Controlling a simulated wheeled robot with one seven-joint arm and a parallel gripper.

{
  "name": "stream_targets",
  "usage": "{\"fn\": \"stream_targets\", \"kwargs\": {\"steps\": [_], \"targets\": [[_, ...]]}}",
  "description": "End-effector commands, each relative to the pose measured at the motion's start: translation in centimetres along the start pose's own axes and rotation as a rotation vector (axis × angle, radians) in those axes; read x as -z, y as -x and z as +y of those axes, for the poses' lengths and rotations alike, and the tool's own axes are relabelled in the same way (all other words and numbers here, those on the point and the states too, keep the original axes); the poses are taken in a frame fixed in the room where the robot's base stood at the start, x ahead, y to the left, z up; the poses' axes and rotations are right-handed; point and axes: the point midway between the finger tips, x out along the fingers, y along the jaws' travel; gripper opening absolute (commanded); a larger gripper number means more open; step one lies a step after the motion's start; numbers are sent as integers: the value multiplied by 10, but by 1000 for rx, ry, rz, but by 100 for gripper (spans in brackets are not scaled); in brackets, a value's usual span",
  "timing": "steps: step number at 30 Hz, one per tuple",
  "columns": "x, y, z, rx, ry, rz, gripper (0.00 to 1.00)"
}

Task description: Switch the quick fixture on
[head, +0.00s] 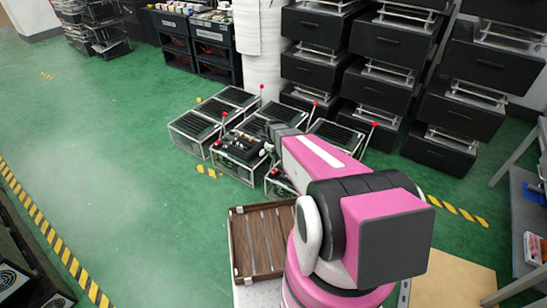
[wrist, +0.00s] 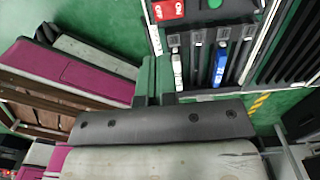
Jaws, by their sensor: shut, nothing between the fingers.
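Several box-shaped fixtures with dark tops stand on the floor in the head view, some with red-knobbed levers. I cannot tell which one is named quick. My arm reaches toward a black fixture (head: 238,150) in the front row, which has a red-knobbed lever (head: 225,116) standing up at its back. Contact cannot be told.
Another fixture (head: 190,127) stands left of the black one. A wooden slatted tray (head: 233,244) is near my base. Black drawer stacks (head: 390,42) and a white column (head: 262,45) stand behind.

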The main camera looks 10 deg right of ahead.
Motion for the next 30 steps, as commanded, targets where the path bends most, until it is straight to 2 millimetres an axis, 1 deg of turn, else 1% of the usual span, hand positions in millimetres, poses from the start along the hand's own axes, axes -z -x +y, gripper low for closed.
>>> {"fn": "stream_targets", "kwargs": {"steps": [1,6,12,15,18,21,24,30], "targets": [[-1,-11,-1,-1,0,1,0],[-2,-44,-1,-1,0,1,0],[-1,-80,-1,0,0,0,0],[-1,-94,-1,-1,0,1,0],[-1,-105,-1,0,0,0,0],[-1,-112,-1,0,0,0,0],[-1,-115,0,0,0,0,0],[0,-115,0,1,0,-1,0]]}}
